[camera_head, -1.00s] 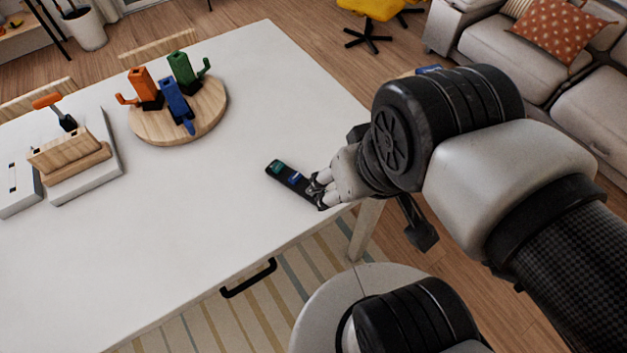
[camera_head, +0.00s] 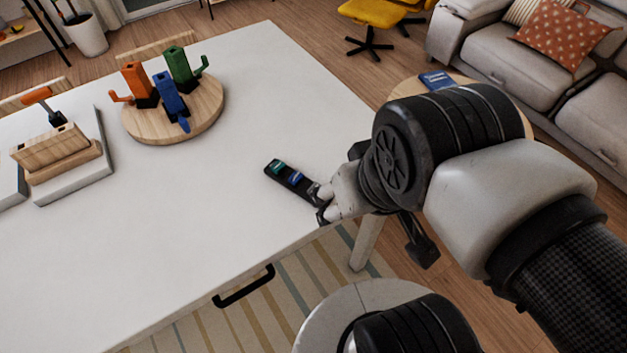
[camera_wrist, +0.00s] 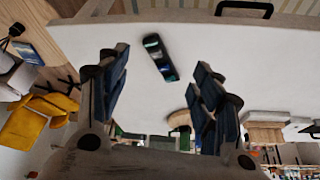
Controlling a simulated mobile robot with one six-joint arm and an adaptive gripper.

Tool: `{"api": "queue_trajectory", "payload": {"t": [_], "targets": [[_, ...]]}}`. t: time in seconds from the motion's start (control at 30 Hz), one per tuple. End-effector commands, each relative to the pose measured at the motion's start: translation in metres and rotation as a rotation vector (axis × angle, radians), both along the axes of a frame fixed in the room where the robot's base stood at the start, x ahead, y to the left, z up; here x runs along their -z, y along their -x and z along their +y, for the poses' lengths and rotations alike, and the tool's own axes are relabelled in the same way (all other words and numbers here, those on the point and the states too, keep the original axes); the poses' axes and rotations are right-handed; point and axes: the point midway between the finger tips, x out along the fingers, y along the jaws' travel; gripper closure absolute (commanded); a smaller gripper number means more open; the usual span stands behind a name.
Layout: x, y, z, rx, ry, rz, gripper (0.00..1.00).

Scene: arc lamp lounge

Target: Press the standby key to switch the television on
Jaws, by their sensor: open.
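A slim black remote (camera_head: 283,174) with a green key and a blue key lies on the white table (camera_head: 200,225) near its right edge. It also shows in the wrist view (camera_wrist: 155,50), beyond and between my fingers. My gripper (camera_head: 325,205) is at the near end of the remote in the head view, partly covering that end; I cannot tell whether it touches. In the wrist view, my gripper (camera_wrist: 160,88) is open and empty, its dark fingers wide apart. The standby key cannot be made out, and no television is in view.
A round wooden board (camera_head: 210,118) with orange, blue and green cactus-shaped pieces stands on the table. A wooden block (camera_head: 50,147) on a white base stands at the left. A round side table (camera_head: 405,88) with a blue book is beyond my arm. The table's middle is clear.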

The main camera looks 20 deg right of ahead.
Motion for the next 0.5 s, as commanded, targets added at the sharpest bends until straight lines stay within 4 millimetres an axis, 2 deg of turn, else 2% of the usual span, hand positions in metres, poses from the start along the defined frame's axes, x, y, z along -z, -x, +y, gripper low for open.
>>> {"api": "queue_trajectory", "payload": {"t": [0.07,0.5], "targets": [[0.0001,0.0001,0.0,0.0,0.0,0.0,0.43],[0.0003,0.0001,0.0,0.0,0.0,0.0,0.72]]}}
